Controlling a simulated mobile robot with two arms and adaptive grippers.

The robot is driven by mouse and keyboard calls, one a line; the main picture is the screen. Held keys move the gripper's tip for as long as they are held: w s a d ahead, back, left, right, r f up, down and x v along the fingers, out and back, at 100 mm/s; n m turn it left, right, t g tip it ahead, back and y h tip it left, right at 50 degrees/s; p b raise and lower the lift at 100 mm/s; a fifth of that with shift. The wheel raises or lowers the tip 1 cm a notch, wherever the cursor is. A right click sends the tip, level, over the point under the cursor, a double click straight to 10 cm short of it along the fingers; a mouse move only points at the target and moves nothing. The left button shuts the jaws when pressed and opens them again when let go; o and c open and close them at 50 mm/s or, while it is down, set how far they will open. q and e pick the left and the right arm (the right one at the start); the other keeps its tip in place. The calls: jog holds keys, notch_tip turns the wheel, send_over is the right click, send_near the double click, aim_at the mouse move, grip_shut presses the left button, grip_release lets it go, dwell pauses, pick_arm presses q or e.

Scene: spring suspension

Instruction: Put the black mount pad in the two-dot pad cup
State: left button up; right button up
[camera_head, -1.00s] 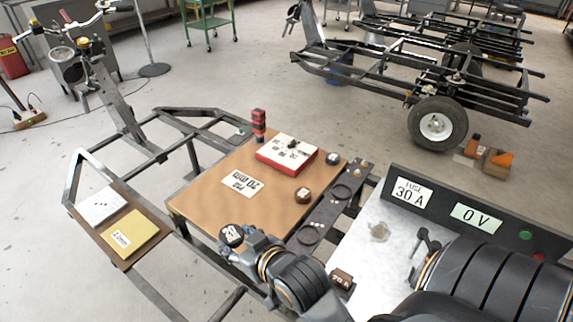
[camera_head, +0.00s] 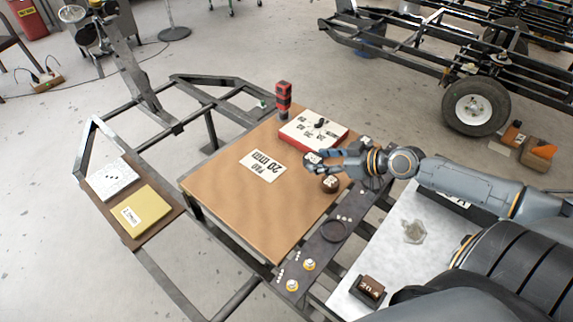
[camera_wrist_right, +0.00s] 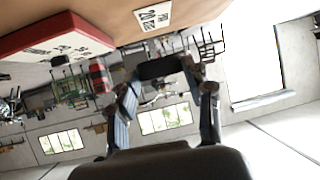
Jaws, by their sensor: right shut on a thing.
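My right gripper (camera_head: 324,162) is shut on a black mount pad (camera_head: 312,157) with a white label. It holds the pad above the brown board (camera_head: 235,205), near the red box. The pad also shows as a dark block between the fingertips in the right wrist view (camera_wrist_right: 160,68). A dark rail (camera_head: 318,248) along the board's right side carries a round black ring cup (camera_head: 333,231) with small white dots beside it. The dots are too small to count surely. My right arm covers the rail's far part. My left gripper is not in view.
A brown pad (camera_head: 330,184) stands just below the gripper, and another black pad (camera_head: 365,142) lies beyond the wrist. The red and white box (camera_head: 313,132), a red-black tool (camera_head: 283,98) and a PAD 20 mm card (camera_head: 262,165) are close by. The board's front is clear.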

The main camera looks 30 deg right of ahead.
aim_at(263, 197)
jog(key=shift+w+d+r, duration=0.3)
jog(key=shift+d+r, duration=0.05)
jog(key=shift+d, duration=0.15)
jog(key=shift+w+r, duration=0.1)
jog(key=shift+w+a+p, duration=0.1)
jog(key=shift+a+p, duration=0.25)
jog(key=shift+p, duration=0.1)
jog(key=a+f+p, duration=0.1)
jog(key=a+f, duration=0.1)
jog(key=a, duration=0.2)
jog(key=w+a+f+p, duration=0.1)
jog(key=a+f, duration=0.2)
jog(key=w+a+f+p, duration=0.1)
jog(key=a+f, duration=0.2)
jog(key=a, duration=0.1)
jog(key=shift+w+a+f, duration=0.1)
jog(key=shift+a+f, duration=0.15)
jog(key=shift+a, duration=0.05)
jog(key=shift+a+f, duration=0.35)
jog(key=shift+f, duration=0.15)
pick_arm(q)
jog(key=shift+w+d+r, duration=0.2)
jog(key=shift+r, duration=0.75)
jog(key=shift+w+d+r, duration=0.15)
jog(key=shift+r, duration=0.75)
pick_arm(e)
jog(key=shift+w+a+f, duration=0.1)
jog(key=shift+a+f, duration=0.1)
jog(key=shift+f, duration=1.55)
